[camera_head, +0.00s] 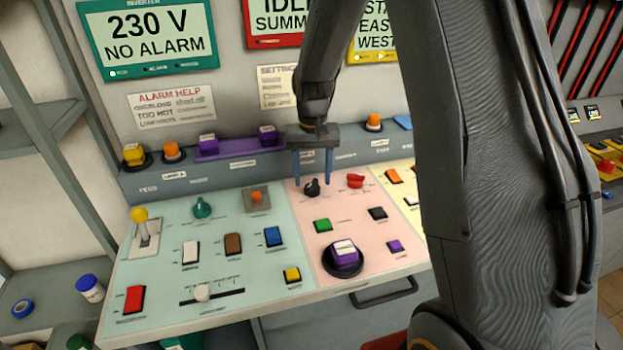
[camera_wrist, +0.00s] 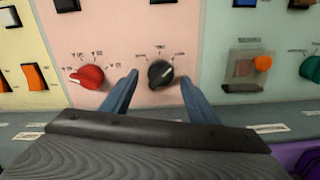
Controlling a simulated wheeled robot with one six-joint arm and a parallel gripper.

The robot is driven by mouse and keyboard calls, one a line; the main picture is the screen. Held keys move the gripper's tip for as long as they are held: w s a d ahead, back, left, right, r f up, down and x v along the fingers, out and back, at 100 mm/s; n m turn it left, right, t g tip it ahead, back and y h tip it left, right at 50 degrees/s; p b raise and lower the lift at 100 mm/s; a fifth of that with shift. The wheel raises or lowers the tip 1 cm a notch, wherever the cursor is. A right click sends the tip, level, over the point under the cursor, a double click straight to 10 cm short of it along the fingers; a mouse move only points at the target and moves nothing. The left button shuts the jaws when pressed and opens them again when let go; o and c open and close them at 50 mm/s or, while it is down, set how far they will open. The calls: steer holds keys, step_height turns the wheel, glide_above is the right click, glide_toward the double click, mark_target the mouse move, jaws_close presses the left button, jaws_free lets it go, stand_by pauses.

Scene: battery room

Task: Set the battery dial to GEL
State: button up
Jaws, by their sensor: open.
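My gripper (camera_head: 312,182) is open, with its two blue fingers pointing down at the pink panel. In the wrist view my gripper (camera_wrist: 158,77) has a finger on each side of a black dial (camera_wrist: 160,74); gaps show between dial and fingers. The black dial (camera_head: 312,188) also shows in the head view, just below the fingertips. A red dial (camera_head: 355,181) sits to its right there. In the wrist view the red dial (camera_wrist: 86,77) is left of the fingers, its white mark pointing left. Small labels surround both dials; they are too blurred to tell which reads GEL.
A green button (camera_head: 322,226), a dark switch (camera_head: 377,213) and a purple-topped knob (camera_head: 343,256) sit on the pink panel nearer the front. A teal knob (camera_head: 202,207) and an orange button on a grey plate (camera_head: 257,199) are left. A ledge (camera_head: 235,178) runs behind.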

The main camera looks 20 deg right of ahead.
steer(key=shift+a+f, duration=0.1)
steer(key=shift+f, duration=1.1)
steer(key=c, duration=1)
steer(key=shift+c, duration=0.2)
steer(key=shift+n, duration=0.5)
steer(key=n, duration=0.3)
steer(key=shift+n, duration=0.3)
steer(key=n, duration=0.4)
steer(key=shift+p, duration=0.3)
steer(key=shift+r+n, duration=0.1)
steer(key=shift+n, duration=0.2)
